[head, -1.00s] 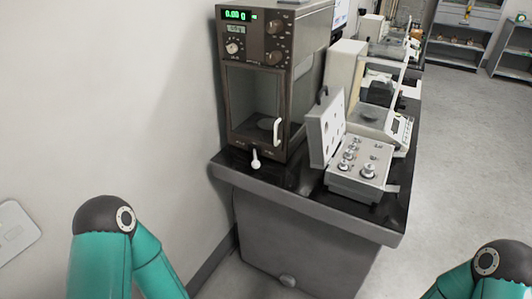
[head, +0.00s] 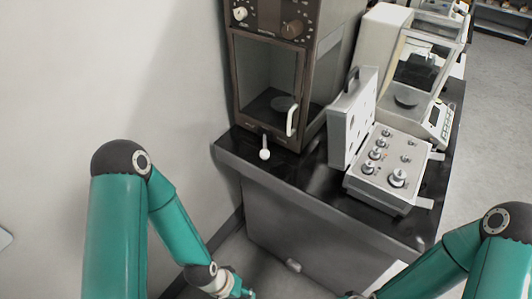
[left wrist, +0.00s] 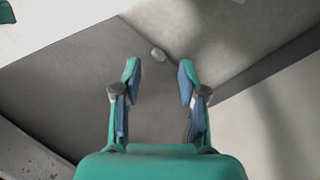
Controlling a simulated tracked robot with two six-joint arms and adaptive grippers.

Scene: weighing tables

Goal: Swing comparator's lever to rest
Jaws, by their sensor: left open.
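The comparator (head: 315,62) is a tall brown cabinet with a glass front window and a white door handle (head: 291,121). Its lever (head: 265,153), a short stem with a white ball end, sticks out low on the front and points downward. My left gripper (left wrist: 158,75) is open and empty in the left wrist view, over the floor and the side of the table. In the head view, my left arm reaches to the bottom edge, below and apart from the lever; the fingertips there are cut off. My right arm (head: 445,262) shows at the lower right, but its gripper fingers are not visible.
A wall closes the left side. Free floor lies at the right.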

